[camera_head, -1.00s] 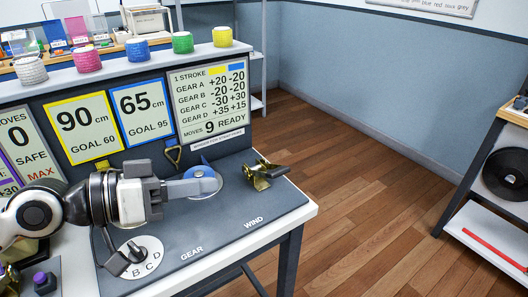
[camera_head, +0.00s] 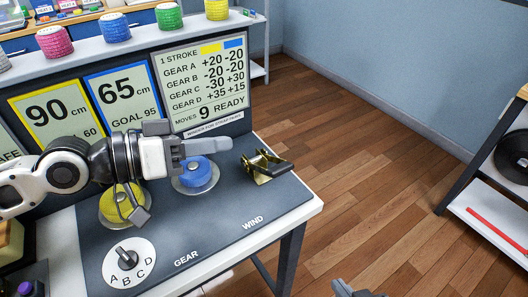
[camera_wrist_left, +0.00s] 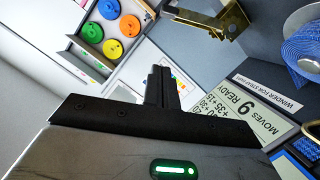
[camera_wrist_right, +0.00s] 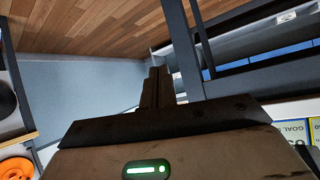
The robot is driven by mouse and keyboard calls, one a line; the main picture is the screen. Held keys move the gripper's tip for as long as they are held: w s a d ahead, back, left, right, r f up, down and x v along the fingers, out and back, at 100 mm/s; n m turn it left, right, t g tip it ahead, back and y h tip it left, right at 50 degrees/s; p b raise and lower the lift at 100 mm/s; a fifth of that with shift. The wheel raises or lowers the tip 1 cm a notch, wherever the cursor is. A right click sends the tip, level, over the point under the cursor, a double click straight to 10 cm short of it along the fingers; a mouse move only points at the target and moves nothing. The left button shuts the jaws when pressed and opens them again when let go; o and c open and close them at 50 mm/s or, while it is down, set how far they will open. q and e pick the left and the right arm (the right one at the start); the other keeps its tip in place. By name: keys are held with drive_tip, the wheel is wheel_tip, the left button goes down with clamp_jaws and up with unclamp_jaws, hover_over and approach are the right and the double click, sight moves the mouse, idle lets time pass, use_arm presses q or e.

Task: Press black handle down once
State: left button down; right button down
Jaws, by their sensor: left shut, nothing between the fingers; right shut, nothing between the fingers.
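The black handle (camera_head: 276,169) sits on the brass winder bracket (camera_head: 256,164) at the right end of the grey bench panel. The brass bracket also shows at the top of the left wrist view (camera_wrist_left: 222,22). My left gripper (camera_head: 226,147) is shut and empty. It points right, above the blue strap coil (camera_head: 193,173), with its tip just left of and above the bracket in the picture, apart from it. My right gripper (camera_head: 357,290) is shut and empty at the bottom edge of the head view, out in front of the bench's right side.
A yellow strap coil (camera_head: 118,203) lies left of the blue one, partly behind my left arm. A gear dial (camera_head: 128,262) is at the front left. A score board (camera_head: 203,82) stands behind. The wooden floor (camera_head: 390,180) right of the bench is clear.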

sight(280, 169)
use_arm(q)
drive_tip(key=w+d+f+p, duration=0.2)
drive_tip(key=d+f+p, duration=0.1)
drive_tip(key=d+f, duration=0.2)
drive_tip(key=d, duration=0.2)
drive_tip(key=shift+d, duration=0.35)
use_arm(e)
drive_tip(key=shift+d+r, duration=0.35)
drive_tip(key=shift+r, duration=0.3)
